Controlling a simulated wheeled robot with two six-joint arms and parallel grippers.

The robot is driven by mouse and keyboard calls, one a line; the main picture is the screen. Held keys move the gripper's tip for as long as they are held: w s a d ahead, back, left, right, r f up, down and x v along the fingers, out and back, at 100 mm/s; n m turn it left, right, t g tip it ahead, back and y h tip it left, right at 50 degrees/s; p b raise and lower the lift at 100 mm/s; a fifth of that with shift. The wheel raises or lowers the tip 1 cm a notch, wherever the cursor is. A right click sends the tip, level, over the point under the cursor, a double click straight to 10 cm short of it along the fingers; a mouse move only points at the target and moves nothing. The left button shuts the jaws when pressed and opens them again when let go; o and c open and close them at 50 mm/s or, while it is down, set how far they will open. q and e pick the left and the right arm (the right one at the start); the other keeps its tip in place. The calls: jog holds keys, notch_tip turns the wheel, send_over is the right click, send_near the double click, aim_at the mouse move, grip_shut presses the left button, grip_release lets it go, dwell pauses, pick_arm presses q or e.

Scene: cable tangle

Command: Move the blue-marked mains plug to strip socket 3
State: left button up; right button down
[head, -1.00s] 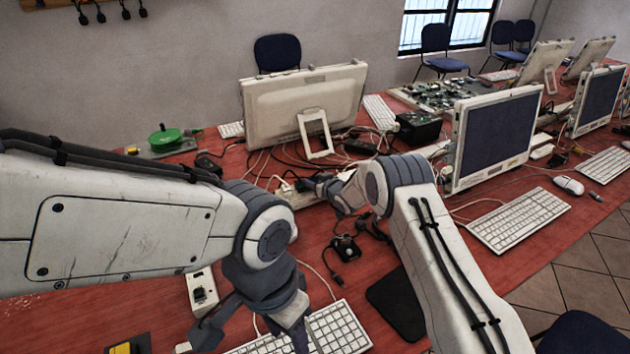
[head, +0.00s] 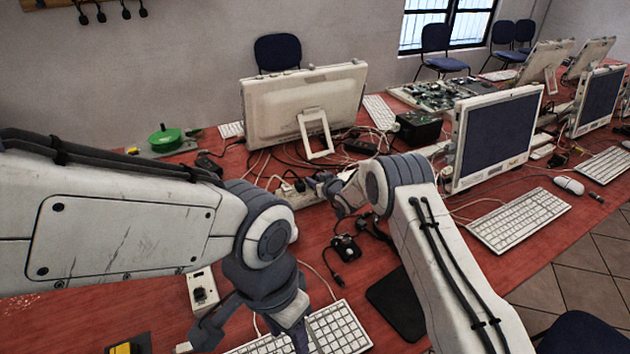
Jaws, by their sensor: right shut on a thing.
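A pale power strip (head: 308,199) lies on the red table behind my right gripper (head: 314,183). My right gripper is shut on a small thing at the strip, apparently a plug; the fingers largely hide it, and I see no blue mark. A dark plug (head: 300,186) and a white plug (head: 285,188) show at the strip's left part. I cannot tell which socket is number 3. My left gripper (head: 301,341) points down over the near keyboard; its tips are cut off by the lower edge, so its opening is unclear.
A monitor (head: 305,105) stands behind the strip, with tangled cables around its foot. A black adapter (head: 345,248) and cables lie in front. A second monitor (head: 495,138) and a keyboard (head: 519,220) are on the right. A white box (head: 202,290) sits at left.

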jog(key=shift+r, duration=0.2)
jog(key=shift+r+p, duration=0.75)
jog(key=shift+r, duration=0.6)
